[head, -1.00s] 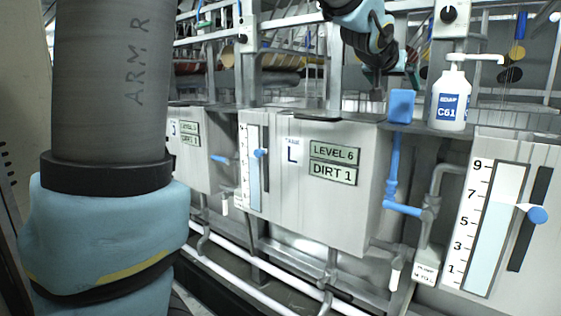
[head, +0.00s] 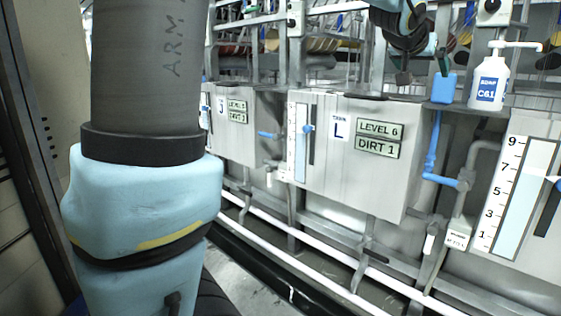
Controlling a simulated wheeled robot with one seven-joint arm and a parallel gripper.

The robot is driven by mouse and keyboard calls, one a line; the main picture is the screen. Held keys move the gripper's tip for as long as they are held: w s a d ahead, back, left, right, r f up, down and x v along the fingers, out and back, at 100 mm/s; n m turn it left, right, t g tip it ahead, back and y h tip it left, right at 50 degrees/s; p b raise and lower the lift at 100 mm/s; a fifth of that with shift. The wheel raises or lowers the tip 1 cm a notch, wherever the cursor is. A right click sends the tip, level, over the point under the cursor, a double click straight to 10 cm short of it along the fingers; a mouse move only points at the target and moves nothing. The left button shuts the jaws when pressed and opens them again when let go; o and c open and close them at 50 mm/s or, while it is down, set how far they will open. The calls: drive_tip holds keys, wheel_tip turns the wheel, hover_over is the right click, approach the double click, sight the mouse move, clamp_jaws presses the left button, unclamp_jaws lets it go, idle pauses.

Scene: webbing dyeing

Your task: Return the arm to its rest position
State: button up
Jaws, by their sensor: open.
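My arm's big grey-and-light-blue link, marked "ARM R", fills the left of the head view. My gripper (head: 423,72) shows at the upper right, below a light-blue and black wrist that the top edge cuts off. Its dark fingers point down, apart, with nothing seen between them. It appears above the back of the grey tank marked L (head: 320,165), close to a blue block (head: 444,89) in the picture. I cannot tell whether it touches anything.
A white pump bottle marked C61 (head: 489,82) stands on the ledge right of the gripper. A gauge (head: 519,200) is at the right edge. Metal rails (head: 291,60) rise behind the tanks. White pipes (head: 310,240) run low in front, above the open floor.

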drive_tip(key=a+f+n+g+y, duration=0.35)
drive_tip(key=a+f+y, duration=0.25)
drive_tip(key=a+f, duration=1.6)
drive_tip(key=s+a+f+n+g+y, duration=0.1)
drive_tip(key=s+a+f+n+g, duration=0.1)
drive_tip(key=s+a+f, duration=0.45)
drive_tip(key=s+a+f+n+g+y, duration=0.2)
drive_tip(key=s+a+f+g, duration=0.15)
drive_tip(key=s+a, duration=0.55)
wheel_tip(320, 180, up, 16)
drive_tip(key=w+a+p, duration=0.1)
drive_tip(key=p, duration=1.5)
drive_tip(key=shift+t+p, duration=0.3)
drive_tip(key=shift+t, duration=0.1)
drive_tip(key=shift+a, duration=0.1)
